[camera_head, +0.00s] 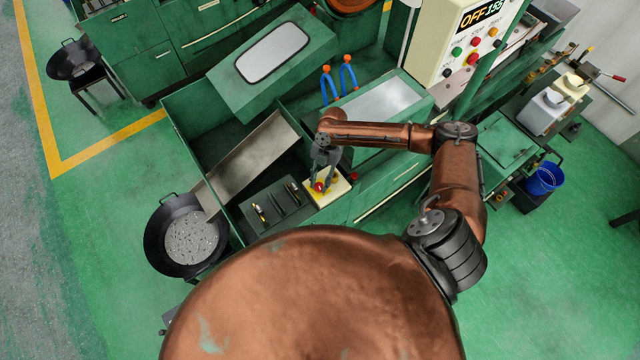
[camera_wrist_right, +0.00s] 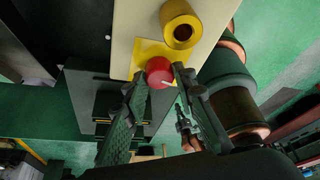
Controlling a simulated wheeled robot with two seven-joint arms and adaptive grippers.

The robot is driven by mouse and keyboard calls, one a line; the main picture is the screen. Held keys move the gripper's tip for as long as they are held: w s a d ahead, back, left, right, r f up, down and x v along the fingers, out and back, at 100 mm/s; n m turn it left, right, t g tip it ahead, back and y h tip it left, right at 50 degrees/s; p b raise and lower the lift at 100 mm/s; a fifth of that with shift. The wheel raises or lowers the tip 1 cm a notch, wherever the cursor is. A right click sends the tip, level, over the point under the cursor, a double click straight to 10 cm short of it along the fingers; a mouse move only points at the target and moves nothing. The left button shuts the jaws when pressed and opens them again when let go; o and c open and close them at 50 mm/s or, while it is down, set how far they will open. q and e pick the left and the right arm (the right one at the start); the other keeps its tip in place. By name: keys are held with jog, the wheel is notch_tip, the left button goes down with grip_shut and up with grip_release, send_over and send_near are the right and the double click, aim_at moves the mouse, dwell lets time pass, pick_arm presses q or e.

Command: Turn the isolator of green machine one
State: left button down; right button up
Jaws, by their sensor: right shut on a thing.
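The isolator is a red round knob (camera_wrist_right: 159,72) on a yellow plate (camera_wrist_right: 148,50), set on a cream box. In the head view the red knob (camera_head: 319,187) and the cream box (camera_head: 336,190) sit on the green machine (camera_head: 375,190) at its front. My right gripper (camera_head: 322,183) reaches down over the box. In the right wrist view its two fingers (camera_wrist_right: 156,82) stand either side of the knob and are shut on it. A small pale mark shows on the knob's lower right. My left gripper is in neither view.
A yellow ring-shaped part (camera_wrist_right: 181,24) stands beside the knob on the cream box. A grey metal chute (camera_head: 250,160) slopes to a black pan (camera_head: 187,236) at the left. A control panel (camera_head: 455,45) reads OFF and 155.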

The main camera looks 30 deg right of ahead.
jog(key=shift+a+n+g+h+b, duration=0.1)
jog(key=shift+n+g+h+b, duration=0.3)
jog(key=shift+n, duration=0.9)
jog(key=o, duration=1.1)
jog(key=shift+o, duration=0.2)
jog(key=shift+w, duration=0.1)
jog(key=v, duration=1.2)
jog(key=shift+a+f, duration=0.1)
